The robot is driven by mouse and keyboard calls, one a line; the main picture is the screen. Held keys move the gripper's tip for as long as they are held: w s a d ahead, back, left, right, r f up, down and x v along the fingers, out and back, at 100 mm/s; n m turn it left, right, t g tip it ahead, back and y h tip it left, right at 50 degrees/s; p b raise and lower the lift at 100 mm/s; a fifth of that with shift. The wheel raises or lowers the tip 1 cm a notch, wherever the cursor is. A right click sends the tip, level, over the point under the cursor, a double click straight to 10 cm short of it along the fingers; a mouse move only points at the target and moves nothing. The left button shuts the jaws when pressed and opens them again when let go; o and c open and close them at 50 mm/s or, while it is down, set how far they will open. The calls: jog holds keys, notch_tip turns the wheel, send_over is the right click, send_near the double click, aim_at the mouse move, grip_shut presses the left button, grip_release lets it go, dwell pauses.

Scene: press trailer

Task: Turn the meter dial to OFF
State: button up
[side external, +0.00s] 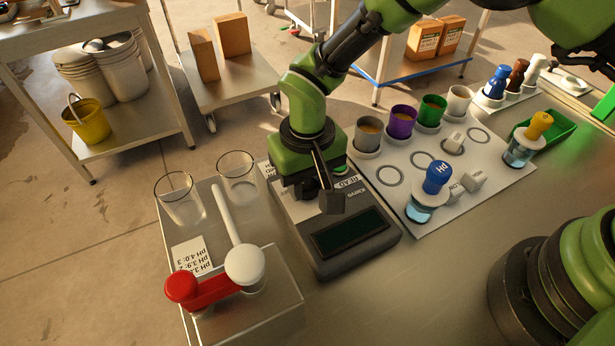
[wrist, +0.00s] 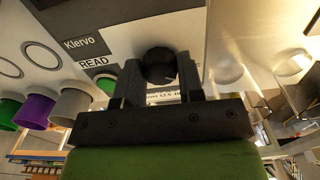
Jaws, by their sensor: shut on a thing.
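The meter (side external: 358,240) is a grey box with a dark screen, standing on the bench in the middle of the side external view. Its black round dial (wrist: 158,62) shows between my two fingertips in the wrist view. My gripper (side external: 320,192) points down over the meter's panel and is shut on the dial, with one finger on each side of it. In the side external view the fingers largely hide the dial. Lettering below the dial is mostly covered by my gripper, and I cannot read which setting the dial points to.
A green button (wrist: 106,85) with a READ label sits beside the dial. A white board (side external: 405,210) with coloured cups and a blue-topped pH bottle (side external: 436,180) lies to the right.

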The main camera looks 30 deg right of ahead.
aim_at(307, 183)
dwell(0.4)
jog(key=o, duration=0.9)
jog(key=shift+r, duration=0.1)
notch_tip(307, 183, up, 10)
jog(key=shift+f, duration=0.1)
